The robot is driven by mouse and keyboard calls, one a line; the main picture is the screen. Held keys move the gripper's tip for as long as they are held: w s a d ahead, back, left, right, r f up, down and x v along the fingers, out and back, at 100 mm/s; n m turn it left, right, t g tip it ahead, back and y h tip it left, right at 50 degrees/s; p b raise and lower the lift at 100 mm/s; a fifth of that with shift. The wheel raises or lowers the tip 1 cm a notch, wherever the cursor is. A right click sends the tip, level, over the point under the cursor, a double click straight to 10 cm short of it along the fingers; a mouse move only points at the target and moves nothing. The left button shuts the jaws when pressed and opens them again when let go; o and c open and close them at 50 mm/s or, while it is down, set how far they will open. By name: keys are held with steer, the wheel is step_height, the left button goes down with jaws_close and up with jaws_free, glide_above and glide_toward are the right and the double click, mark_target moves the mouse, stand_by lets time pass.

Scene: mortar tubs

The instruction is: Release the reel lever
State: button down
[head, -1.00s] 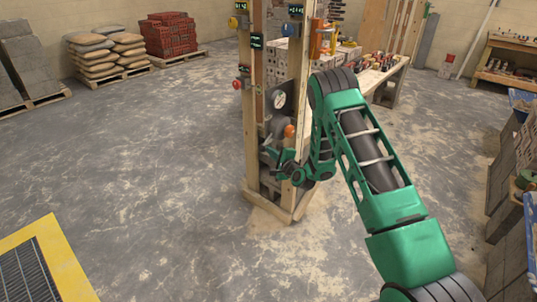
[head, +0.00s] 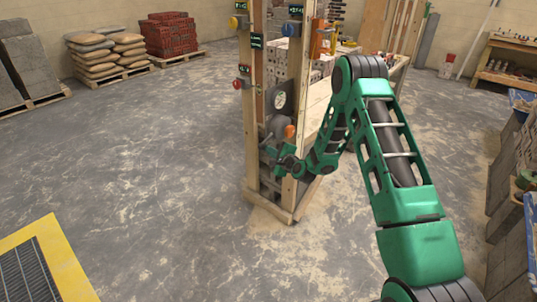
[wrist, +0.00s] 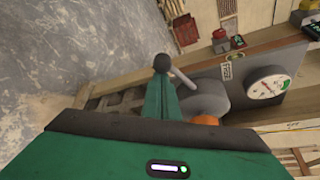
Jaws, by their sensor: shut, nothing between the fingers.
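The reel lever (wrist: 181,77) is a thin grey rod with a black ball knob (wrist: 163,62) in the wrist view. It joins the round grey reel (wrist: 208,98), which has an orange part (wrist: 206,120) beside it. In the head view the reel (head: 281,124) sits low between the wooden posts, with the orange part (head: 290,131) at its right. My gripper (wrist: 160,84) is shut and empty, its green fingertips at or just short of the knob; I cannot tell whether they touch. In the head view my gripper (head: 274,152) is in front of the reel, partly hidden by its wrist.
A dial gauge (wrist: 268,86) is on a grey plate beside the reel. Wooden posts (head: 249,120) frame the mechanism closely. A red switch box (head: 243,78) is on the left post. A workbench (head: 318,105) stands behind. The floor to the left is open.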

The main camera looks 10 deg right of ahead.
mark_target(268, 137)
steer(key=r+m+g, duration=0.1)
steer(key=r+m+g+y, duration=0.1)
steer(key=r+m, duration=0.1)
steer(key=r+m+g+y, duration=0.1)
steer(key=r+m, duration=0.1)
steer(key=shift+s+a, duration=0.2)
steer(key=shift+a, duration=0.1)
steer(key=shift+r, duration=0.75)
